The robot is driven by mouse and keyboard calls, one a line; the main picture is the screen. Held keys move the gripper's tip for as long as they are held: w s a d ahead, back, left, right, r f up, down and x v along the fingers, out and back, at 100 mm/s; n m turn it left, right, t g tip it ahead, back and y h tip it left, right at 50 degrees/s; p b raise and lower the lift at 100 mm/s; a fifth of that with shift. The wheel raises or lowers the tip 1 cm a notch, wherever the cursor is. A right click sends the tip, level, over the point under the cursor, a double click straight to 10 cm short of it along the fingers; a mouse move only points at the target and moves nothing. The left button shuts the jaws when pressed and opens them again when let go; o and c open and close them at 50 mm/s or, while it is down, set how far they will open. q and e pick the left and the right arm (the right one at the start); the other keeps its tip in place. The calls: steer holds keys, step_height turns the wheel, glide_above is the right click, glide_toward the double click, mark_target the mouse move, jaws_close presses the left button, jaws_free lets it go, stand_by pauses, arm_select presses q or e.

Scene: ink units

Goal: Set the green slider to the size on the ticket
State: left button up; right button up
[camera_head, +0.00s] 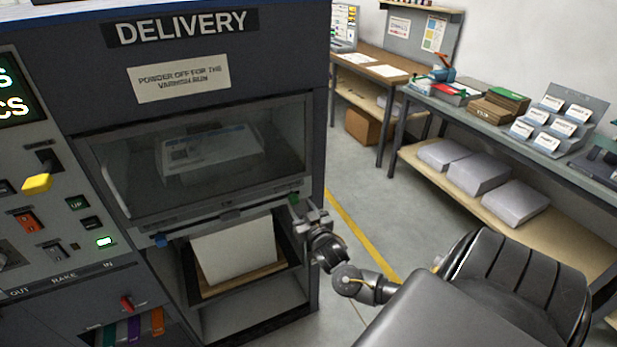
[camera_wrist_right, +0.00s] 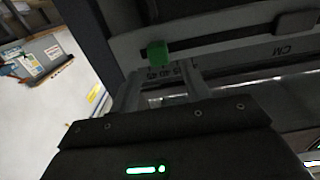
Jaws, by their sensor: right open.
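The green slider (camera_head: 293,198) sits at the right end of the rail (camera_head: 228,217) below the delivery window. It also shows in the right wrist view as a green block (camera_wrist_right: 158,53) on a slotted scale bar marked CM. My right gripper (camera_head: 303,208) is just beside it at the machine's right edge. In the right wrist view my right gripper's fingers (camera_wrist_right: 160,80) are open, just below the green block; contact cannot be told. A blue slider (camera_head: 160,240) sits at the rail's left end. No job ticket with a readable size shows. My left gripper is out of view.
The delivery unit has a paper notice (camera_head: 180,78) about powder and varnish. A paper stack (camera_head: 234,252) stands in the opening below the rail. A control panel (camera_head: 60,220) is at left. Clear floor lies right of the unit, then a bench (camera_head: 470,112) with trays.

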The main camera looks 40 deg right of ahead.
steer(key=b+v, duration=0.1)
steer(key=v, duration=0.5)
steer(key=shift+s, duration=0.25)
steer(key=shift+a, duration=0.1)
steer(key=s+f+n+g+y, duration=0.1)
steer(key=s+f+n+g, duration=0.2)
steer(key=f, duration=0.9)
steer(key=s+f+n+g+y, duration=0.1)
steer(key=s+f+g, duration=0.3)
steer(key=f, duration=0.7)
steer(key=s+f+n+g+y, duration=0.15)
steer(key=s+f, duration=0.45)
steer(key=f, duration=0.6)
steer(key=s+a+f+n+g, duration=0.1)
steer(key=s+a+f+g, duration=0.4)
steer(key=s+f, duration=0.85)
steer(key=s+a+f+g+y+b, duration=0.1)
steer(key=s+a+f+g+y, duration=0.1)
steer(key=s+a, duration=1)
steer(key=s+f, duration=0.1)
steer(key=s, duration=0.2)
steer(key=shift+s+f, duration=0.2)
steer(key=shift+s, duration=0.15)
